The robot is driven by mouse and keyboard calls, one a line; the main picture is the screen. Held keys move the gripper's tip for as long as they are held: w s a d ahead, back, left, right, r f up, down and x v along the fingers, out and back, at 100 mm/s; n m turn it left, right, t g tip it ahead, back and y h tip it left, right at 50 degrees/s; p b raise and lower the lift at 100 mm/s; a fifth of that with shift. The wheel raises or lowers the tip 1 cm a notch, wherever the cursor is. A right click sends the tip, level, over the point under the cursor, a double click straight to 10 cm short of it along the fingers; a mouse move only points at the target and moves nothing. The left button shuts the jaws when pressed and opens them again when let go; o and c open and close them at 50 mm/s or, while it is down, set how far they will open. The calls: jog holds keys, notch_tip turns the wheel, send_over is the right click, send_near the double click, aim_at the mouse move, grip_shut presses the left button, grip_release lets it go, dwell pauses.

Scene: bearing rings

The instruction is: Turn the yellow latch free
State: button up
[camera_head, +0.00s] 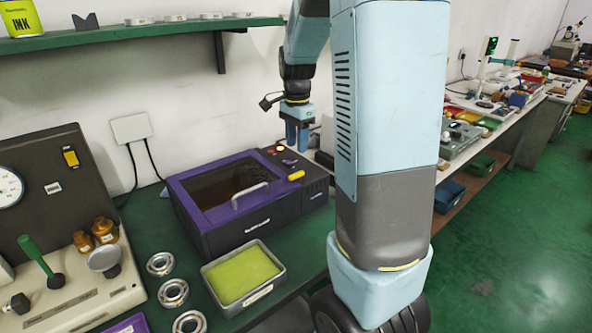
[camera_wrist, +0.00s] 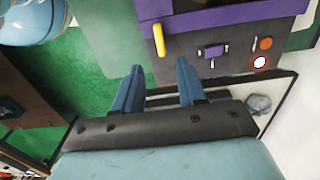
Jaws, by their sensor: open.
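The yellow latch (camera_head: 296,175) is a short bar on the right control panel of the purple and black machine (camera_head: 250,205). In the wrist view the latch (camera_wrist: 158,40) stands lengthwise, just beyond my fingertips and roughly between their lines. My gripper (camera_head: 297,147) hangs fingers down above the back of the control panel in the head view. In the wrist view my gripper (camera_wrist: 160,68) has its two blue fingers apart, with nothing between them. The fingers look apart from the latch. The machine's dark lid with a grey handle (camera_head: 250,196) is down.
Beside the latch are a purple switch (camera_wrist: 213,51), an orange button (camera_wrist: 265,43) and a lit white button (camera_wrist: 260,62). A tray with a yellow-green pad (camera_head: 242,275) and several bearing rings (camera_head: 173,292) lie in front of the machine. A green shelf (camera_head: 130,38) overhangs the back.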

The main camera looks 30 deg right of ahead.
aim_at(297, 173)
notch_tip(297, 173, down, 10)
jog(key=shift+r, duration=0.2)
dwell(0.3)
grip_shut()
